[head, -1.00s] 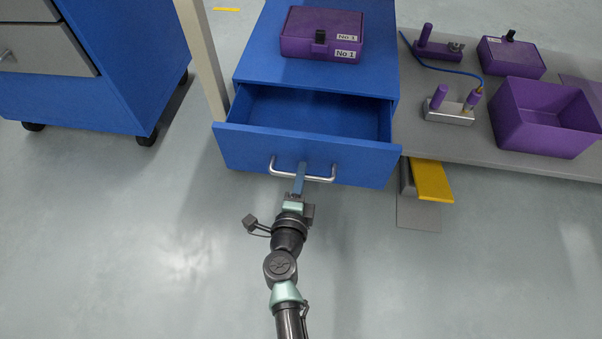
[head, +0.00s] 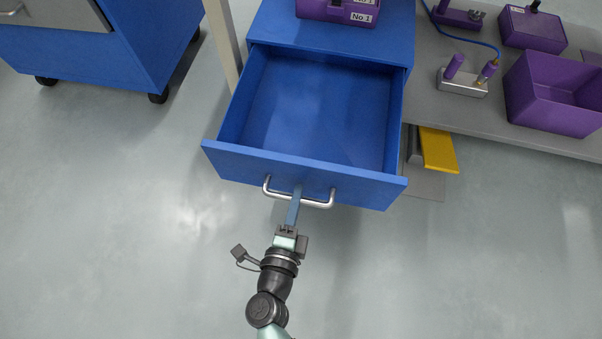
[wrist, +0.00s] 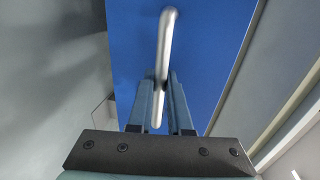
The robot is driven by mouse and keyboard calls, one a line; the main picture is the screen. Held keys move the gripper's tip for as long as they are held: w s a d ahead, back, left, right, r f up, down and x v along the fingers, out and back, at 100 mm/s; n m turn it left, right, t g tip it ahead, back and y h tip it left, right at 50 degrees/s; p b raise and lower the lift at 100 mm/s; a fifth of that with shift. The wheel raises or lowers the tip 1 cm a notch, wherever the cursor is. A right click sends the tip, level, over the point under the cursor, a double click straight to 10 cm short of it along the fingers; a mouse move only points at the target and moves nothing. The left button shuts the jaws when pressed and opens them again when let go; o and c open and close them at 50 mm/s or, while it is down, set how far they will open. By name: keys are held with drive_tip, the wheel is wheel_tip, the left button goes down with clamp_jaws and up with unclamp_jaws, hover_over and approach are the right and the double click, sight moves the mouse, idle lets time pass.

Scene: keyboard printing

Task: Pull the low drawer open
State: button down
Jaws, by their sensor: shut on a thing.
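The blue drawer (head: 315,110) is pulled well out of its blue cabinet (head: 340,42), and its inside is empty. Its front carries a silver bar handle (head: 318,204). My gripper (head: 297,192) is at the left part of this handle, with its fingers shut on the bar. In the wrist view the handle (wrist: 166,45) runs up from between the two fingers of my gripper (wrist: 162,85), against the blue drawer front (wrist: 210,50).
A purple box (head: 338,10) sits on the cabinet top. On the right, a grey bench (head: 480,118) holds a purple bin (head: 555,100) and tools. A yellow piece (head: 438,150) sits low beside the drawer. Another blue cabinet (head: 110,55) stands left. The floor in front is clear.

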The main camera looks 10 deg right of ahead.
drive_tip(key=shift+s, duration=0.1)
drive_tip(key=c, duration=0.8)
unclamp_jaws()
drive_tip(key=shift+c, duration=0.2)
drive_tip(key=p+v, duration=0.5)
drive_tip(key=v, duration=0.8)
